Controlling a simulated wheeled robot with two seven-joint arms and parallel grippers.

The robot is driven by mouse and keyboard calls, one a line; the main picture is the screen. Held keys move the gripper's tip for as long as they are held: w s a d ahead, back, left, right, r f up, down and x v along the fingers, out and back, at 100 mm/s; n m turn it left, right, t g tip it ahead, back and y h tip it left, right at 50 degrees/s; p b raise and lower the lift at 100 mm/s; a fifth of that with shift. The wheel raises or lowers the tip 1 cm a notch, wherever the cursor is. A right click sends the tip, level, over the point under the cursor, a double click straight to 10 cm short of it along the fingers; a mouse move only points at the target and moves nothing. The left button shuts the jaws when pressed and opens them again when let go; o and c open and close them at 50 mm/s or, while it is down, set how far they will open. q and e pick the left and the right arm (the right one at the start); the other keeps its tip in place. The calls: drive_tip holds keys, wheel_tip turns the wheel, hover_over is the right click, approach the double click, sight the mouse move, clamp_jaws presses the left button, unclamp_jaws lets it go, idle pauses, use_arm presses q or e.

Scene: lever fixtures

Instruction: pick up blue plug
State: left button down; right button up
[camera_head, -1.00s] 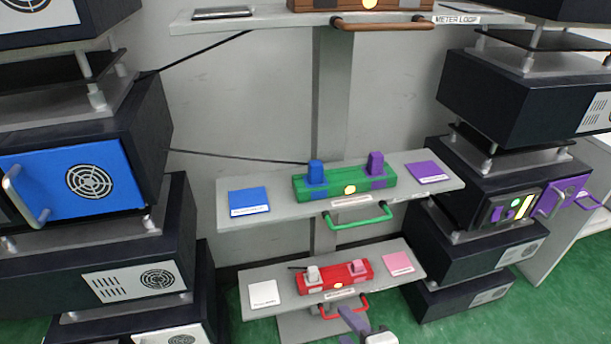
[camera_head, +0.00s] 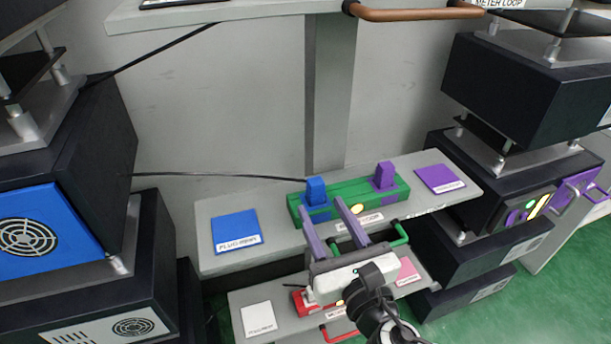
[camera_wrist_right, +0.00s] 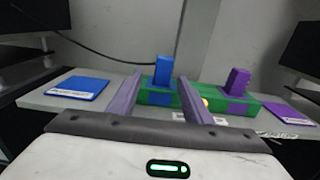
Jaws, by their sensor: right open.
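The blue plug (camera_head: 316,190) stands upright in the left end of a green block (camera_head: 345,196) on the middle shelf, with a cable running left from behind it. In the right wrist view the blue plug (camera_wrist_right: 164,72) shows between the two fingers, beyond their tips. My right gripper (camera_head: 324,212) is open and empty, in front of the green block and just short of the plug. Its purple fingers also show in the right wrist view (camera_wrist_right: 159,88). My left gripper is not in view.
A purple plug (camera_head: 384,175) stands at the block's right end. A blue pad (camera_head: 236,229) and a purple pad (camera_head: 440,178) lie on the shelf. A green handle (camera_head: 400,235) is at the shelf front. Dark equipment stacks stand on both sides.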

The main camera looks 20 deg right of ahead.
sight(315, 196)
drive_tip(key=w, duration=0.3)
drive_tip(key=shift+w+r, duration=0.1)
drive_tip(key=shift+w, duration=0.25)
drive_tip(key=shift+w+a, duration=0.1)
drive_tip(key=shift+w, duration=0.5)
drive_tip(key=w, duration=0.4)
drive_tip(key=shift+w+d, duration=0.2)
drive_tip(key=shift+w, duration=0.5)
drive_tip(key=c, duration=1)
drive_tip(key=shift+c, duration=0.7)
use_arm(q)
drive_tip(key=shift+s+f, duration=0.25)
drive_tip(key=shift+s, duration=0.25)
